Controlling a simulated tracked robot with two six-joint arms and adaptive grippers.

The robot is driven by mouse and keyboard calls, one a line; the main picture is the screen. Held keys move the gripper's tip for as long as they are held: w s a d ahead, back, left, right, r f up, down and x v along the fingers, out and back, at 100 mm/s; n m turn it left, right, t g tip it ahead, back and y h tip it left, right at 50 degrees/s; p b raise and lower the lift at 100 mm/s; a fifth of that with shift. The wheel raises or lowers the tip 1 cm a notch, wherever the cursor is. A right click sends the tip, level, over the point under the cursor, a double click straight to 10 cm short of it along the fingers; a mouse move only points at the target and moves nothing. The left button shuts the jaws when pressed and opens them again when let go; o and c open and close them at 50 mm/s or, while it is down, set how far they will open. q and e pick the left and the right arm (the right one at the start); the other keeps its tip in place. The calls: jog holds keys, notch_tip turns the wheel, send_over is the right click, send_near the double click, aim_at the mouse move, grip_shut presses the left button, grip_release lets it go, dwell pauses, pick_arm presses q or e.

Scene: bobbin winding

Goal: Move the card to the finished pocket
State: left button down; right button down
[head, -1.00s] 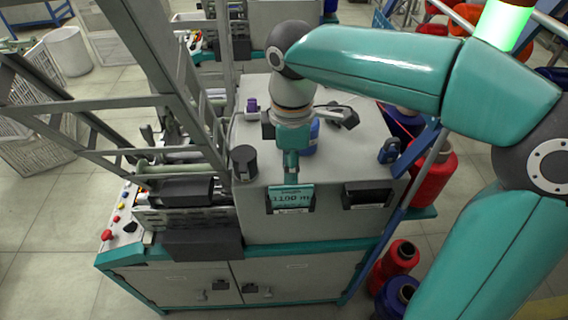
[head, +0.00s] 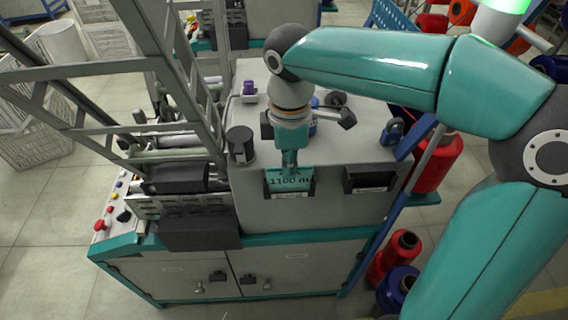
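The card (head: 280,182), teal with dark "1100" lettering, sits upright in the left of two dark pockets on the machine's front face. The left pocket (head: 310,190) shows around the card's sides and bottom. The right pocket (head: 369,181) looks empty; I cannot read which one is marked finished. My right gripper (head: 290,172) points down from above, with its narrow fingertips overlapping the card's top edge. The finger gap is too small to tell whether they are closed on it. My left gripper is not in view.
On the machine top stand a black cylinder (head: 240,145), a purple spool (head: 249,88) and a blue padlock-shaped item (head: 392,131). A grey frame (head: 171,70) rises at left. Red bobbins (head: 391,258) stand at lower right.

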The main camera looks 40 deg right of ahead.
notch_tip(320, 180, up, 8)
jog(key=p, duration=0.7)
jog(key=shift+s+f, duration=0.1)
jog(key=shift+f, duration=0.05)
jog(key=shift+f, duration=0.2)
